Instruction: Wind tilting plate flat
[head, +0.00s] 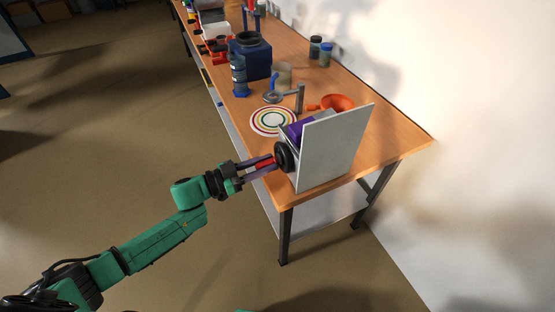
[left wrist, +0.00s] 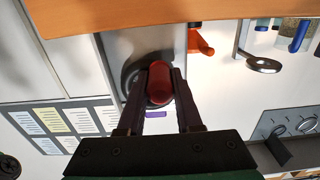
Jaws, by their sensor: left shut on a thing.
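The white tilting plate (head: 335,148) stands steeply tilted, close to upright, at the near end of the wooden bench. A black handwheel (head: 284,157) is on its left side, with a red handle (head: 262,162) sticking out towards me. A purple part (head: 297,130) shows behind the wheel, partly hidden by the plate. My left gripper (head: 267,164) is shut on the red handle. In the left wrist view the red handle (left wrist: 159,84) lies between the two dark fingers, in front of the black wheel (left wrist: 131,76). My right gripper is in neither view.
A wall (head: 470,120) is at the right.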

